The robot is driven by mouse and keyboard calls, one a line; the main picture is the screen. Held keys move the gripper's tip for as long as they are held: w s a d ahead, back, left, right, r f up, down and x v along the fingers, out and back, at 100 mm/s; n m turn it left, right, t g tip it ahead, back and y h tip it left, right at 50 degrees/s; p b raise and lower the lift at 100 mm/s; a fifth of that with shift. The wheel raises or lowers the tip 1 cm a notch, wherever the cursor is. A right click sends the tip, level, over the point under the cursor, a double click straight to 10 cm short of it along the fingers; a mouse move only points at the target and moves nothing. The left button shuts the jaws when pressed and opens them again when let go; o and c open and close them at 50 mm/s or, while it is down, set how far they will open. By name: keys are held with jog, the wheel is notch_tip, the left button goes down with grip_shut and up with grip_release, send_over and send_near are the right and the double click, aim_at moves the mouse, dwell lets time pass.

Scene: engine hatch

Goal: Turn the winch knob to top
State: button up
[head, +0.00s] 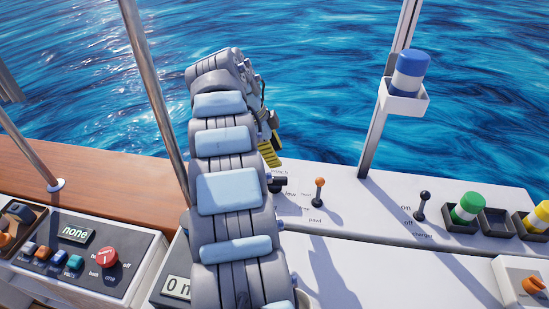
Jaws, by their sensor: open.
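The winch knob (278,184) is a small black knob on the white panel, just right of my arm. Part of the "winch" label shows above it and "low" to its right. My arm covers the area to its left, so other markings are hidden and its pointing direction is hard to tell. My gripper (270,150) hangs from the far end of my arm, with yellow parts showing, above and slightly left of the knob in the picture. It is open, appears empty and looks apart from the knob. My arm partly hides it.
An orange-tipped lever (319,183) marked "pawl" stands close right of the knob. Farther right are a black charger lever (424,198) and a green-white cup (467,207). A metal post (155,90) rises left of my arm. A red knob (106,257) sits on the left panel.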

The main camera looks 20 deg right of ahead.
jog(key=p, duration=0.1)
jog(key=t+y+p, duration=0.3)
jog(key=y+p, duration=0.5)
jog(key=p, duration=0.5)
send_near(275, 178)
jog(key=x, duration=1)
jog(key=shift+f, duration=0.1)
grip_shut()
